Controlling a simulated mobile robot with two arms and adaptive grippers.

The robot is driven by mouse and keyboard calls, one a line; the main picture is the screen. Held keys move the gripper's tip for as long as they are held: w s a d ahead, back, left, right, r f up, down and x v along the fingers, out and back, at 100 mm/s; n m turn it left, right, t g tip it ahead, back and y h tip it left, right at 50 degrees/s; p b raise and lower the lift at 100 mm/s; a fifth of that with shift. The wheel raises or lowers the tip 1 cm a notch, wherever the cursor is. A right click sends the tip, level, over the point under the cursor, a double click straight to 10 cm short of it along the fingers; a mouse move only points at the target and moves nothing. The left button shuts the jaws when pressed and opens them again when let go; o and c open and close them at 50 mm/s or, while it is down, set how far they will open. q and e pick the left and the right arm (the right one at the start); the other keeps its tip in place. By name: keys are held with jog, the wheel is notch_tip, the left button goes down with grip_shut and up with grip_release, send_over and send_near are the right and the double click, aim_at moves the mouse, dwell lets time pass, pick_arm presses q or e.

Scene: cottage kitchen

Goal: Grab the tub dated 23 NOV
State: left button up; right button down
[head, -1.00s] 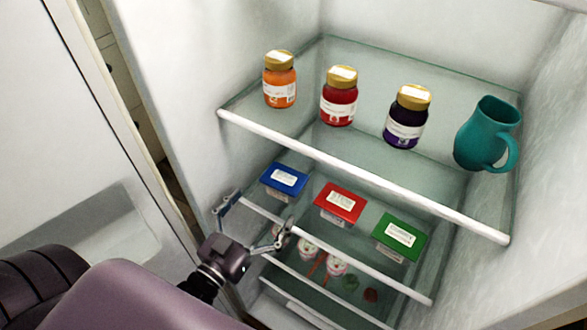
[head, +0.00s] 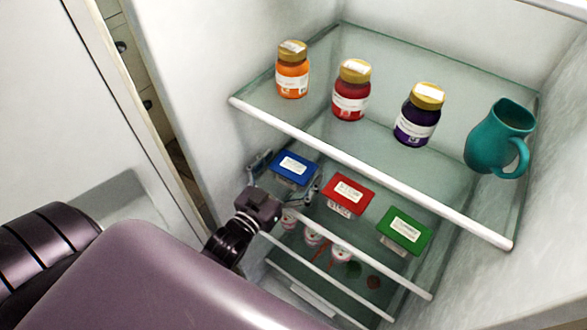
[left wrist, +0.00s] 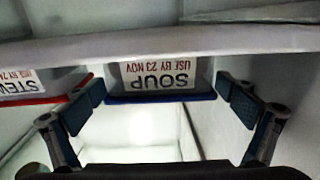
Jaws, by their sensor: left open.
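The tub with the blue lid (head: 294,168) stands at the left of the middle fridge shelf. In the left wrist view its front label, seen upside down, reads SOUP, USE BY 23 NOV (left wrist: 160,80). My left gripper (head: 284,179) is open at this tub's front, one finger towards each side. In the left wrist view the fingertips (left wrist: 162,96) frame the tub with small gaps; I cannot tell how far they reach along it. My right gripper is not in view.
A red-lidded tub (head: 347,193), partly read as STEW in the left wrist view (left wrist: 40,88), stands close to the right. A green-lidded tub (head: 404,230) is farther right. Jars (head: 351,92) and a teal jug (head: 500,140) stand on the glass shelf above. Small pots (head: 341,253) sit below.

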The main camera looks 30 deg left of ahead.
pick_arm(q)
jog(key=shift+c, duration=0.3)
jog(key=c, duration=1.4)
